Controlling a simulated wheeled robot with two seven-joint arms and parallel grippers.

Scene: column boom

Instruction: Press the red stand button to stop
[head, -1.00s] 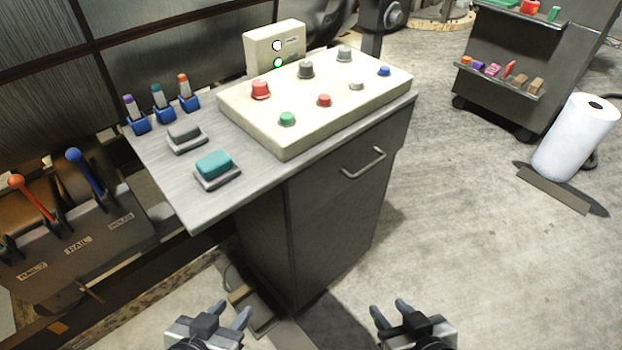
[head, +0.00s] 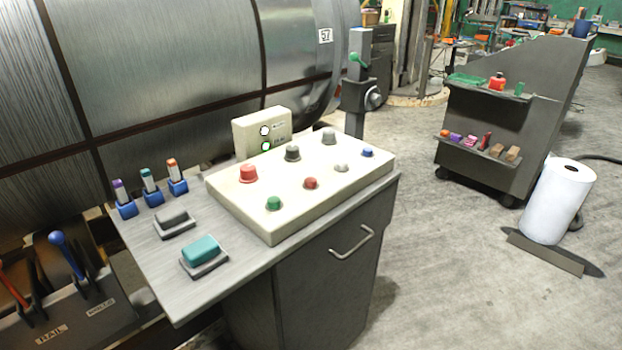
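A cream button panel (head: 290,210) lies on the grey cabinet top in the head view. It carries a larger red button (head: 248,174) at its left and a smaller red button (head: 311,183) near its middle. I cannot read any label telling which is the stand button. A green button (head: 273,203), two dark or grey large knobs (head: 292,154), a small pale button (head: 341,167) and a blue button (head: 367,152) share the panel. A box (head: 245,138) behind it has a white lamp and a lit green lamp. Neither gripper is in view.
A teal pad (head: 201,250) and a grey pad (head: 172,219) lie on the cabinet top (head: 160,275). Several markers (head: 149,180) stand in blue holders. Levers (head: 64,250) are at lower left. A cart (head: 490,125) and white roll (head: 555,205) stand right. Floor between is clear.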

